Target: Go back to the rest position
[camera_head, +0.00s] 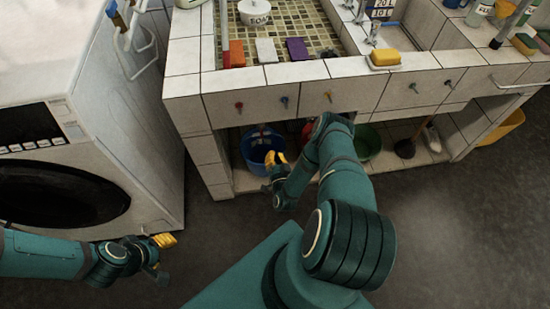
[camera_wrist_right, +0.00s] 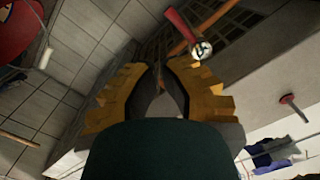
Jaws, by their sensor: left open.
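My left gripper (camera_head: 163,245), with yellow fingers, is low at the left, in front of the washing machine and above the dark floor. It looks empty. My right gripper (camera_head: 276,160) is in front of the open space under the sink counter, close to the blue bucket (camera_head: 262,146).
The tiled sink counter (camera_head: 230,105) stands ahead, with a green basin (camera_head: 367,142) and a plunger (camera_head: 405,148) underneath. The washing machine (camera_head: 75,150) stands at the left. A yellow sponge (camera_head: 385,57) lies on the counter's front edge. The floor (camera_head: 450,220) at the right is clear.

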